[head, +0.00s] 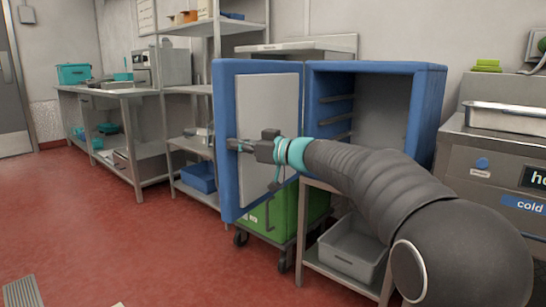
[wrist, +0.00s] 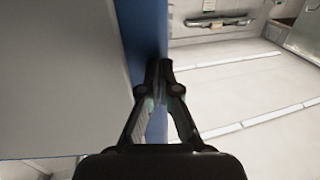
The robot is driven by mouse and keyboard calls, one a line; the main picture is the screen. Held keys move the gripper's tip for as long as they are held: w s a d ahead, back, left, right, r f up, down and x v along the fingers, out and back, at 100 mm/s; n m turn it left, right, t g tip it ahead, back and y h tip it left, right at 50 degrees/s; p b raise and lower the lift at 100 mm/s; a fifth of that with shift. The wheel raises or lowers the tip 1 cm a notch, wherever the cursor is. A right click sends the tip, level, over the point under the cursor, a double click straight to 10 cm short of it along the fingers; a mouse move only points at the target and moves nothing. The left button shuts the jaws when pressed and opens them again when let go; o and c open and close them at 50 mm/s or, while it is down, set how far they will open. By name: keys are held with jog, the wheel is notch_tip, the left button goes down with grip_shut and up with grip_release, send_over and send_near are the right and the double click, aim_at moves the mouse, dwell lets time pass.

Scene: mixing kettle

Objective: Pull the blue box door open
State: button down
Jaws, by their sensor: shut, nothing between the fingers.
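The blue box (head: 425,95) stands on a metal stand with its front uncovered and side rails visible inside. Its door (head: 223,120) is swung wide open to the left, with its pale inner panel (head: 270,95) facing me. My gripper (head: 236,144) is in front of the inner panel, close to the door's free edge. In the wrist view the fingers (wrist: 160,68) are closed together and empty, with the blue door edge (wrist: 147,30) just behind them. I cannot tell whether the fingertips touch the door.
A green wheeled bin (head: 275,215) is under the door, and a grey tub (head: 350,248) sits on the stand's lower shelf. Metal shelves (head: 190,90) and a worktable (head: 110,92) are at the left. A steel counter (head: 490,150) is at the right.

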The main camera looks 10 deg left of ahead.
jog(key=w+a+m+t+b, duration=0.1)
jog(key=w+a, duration=0.3)
jog(key=a, duration=0.6)
jog(key=shift+w+a+t+h+b, duration=0.35)
jog(key=shift+w+t+h+b, duration=0.1)
jog(key=shift+t, duration=0.15)
